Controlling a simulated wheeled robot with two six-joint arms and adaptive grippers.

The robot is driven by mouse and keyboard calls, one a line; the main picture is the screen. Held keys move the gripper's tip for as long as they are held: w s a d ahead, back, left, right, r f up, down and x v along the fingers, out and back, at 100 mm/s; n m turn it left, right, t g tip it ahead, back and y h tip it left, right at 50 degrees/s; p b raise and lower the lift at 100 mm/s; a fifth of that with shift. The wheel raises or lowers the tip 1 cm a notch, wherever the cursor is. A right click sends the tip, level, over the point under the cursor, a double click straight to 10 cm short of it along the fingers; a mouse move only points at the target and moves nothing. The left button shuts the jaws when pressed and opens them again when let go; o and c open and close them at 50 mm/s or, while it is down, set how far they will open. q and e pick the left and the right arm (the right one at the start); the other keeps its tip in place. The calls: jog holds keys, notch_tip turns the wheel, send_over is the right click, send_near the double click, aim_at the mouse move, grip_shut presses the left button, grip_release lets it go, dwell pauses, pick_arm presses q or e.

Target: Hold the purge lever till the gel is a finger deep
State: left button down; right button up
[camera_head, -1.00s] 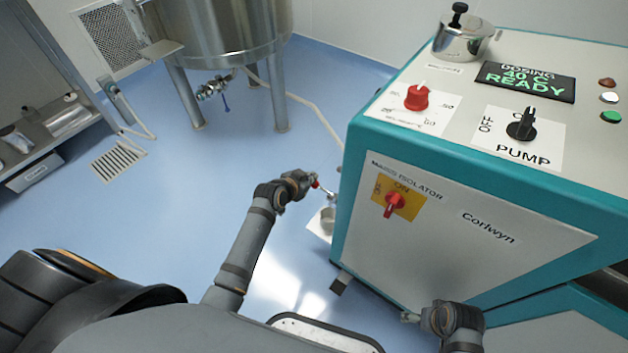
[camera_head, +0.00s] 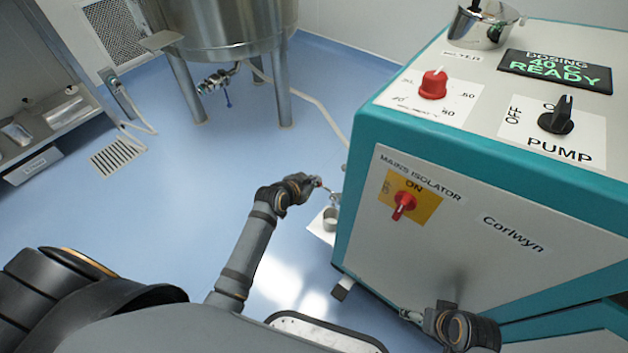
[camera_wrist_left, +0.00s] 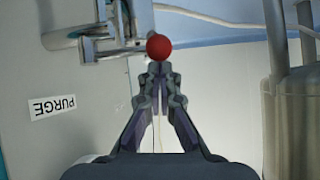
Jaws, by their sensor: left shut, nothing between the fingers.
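The purge lever's red ball knob (camera_wrist_left: 158,47) shows in the left wrist view, on a metal valve (camera_wrist_left: 105,42) on the machine's side. My left gripper (camera_wrist_left: 158,72) is shut and empty, its tips right at the knob; I cannot tell whether they touch. In the head view my left gripper (camera_head: 316,182) is beside the machine's left side and hides the knob. A small metal cup (camera_head: 331,218) stands below, on a white plate (camera_head: 318,228). The gel level inside is too small to see. My right gripper (camera_head: 410,316) is low before the machine front, its fingers unclear.
The teal and grey machine (camera_head: 470,230) fills the right, with a red mains isolator (camera_head: 404,206), a pump knob (camera_head: 557,118) and a display reading 40 C READY (camera_head: 555,72). A steel tank (camera_head: 222,25) on legs stands behind. Blue floor (camera_head: 180,210) is clear on the left.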

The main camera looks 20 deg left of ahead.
pick_arm(q)
jog(key=shift+a+f+h, duration=0.2)
jog(key=shift+f+h, duration=0.1)
jog(key=shift+f, duration=0.05)
pick_arm(e)
jog(key=shift+s+r, duration=0.1)
pick_arm(q)
jog(key=shift+n+g+h, duration=0.3)
jog(key=shift+n+h, duration=0.2)
jog(key=shift+n, duration=0.2)
jog(key=f, duration=0.4)
jog(key=shift+w+a+f+b, duration=0.1)
jog(key=shift+a+f+b, duration=0.1)
jog(key=shift+a+b, duration=0.15)
pick_arm(e)
jog(key=shift+w+a+f, duration=0.15)
jog(key=shift+w+f, duration=0.1)
jog(key=shift+f, duration=0.3)
jog(key=shift+s+f, duration=0.1)
jog(key=shift+s, duration=0.15)
pick_arm(q)
jog(key=shift+f, duration=0.15)
pick_arm(e)
jog(key=shift+w+r+t, duration=0.2)
jog(key=shift+w+t, duration=0.1)
jog(key=shift+w, duration=0.15)
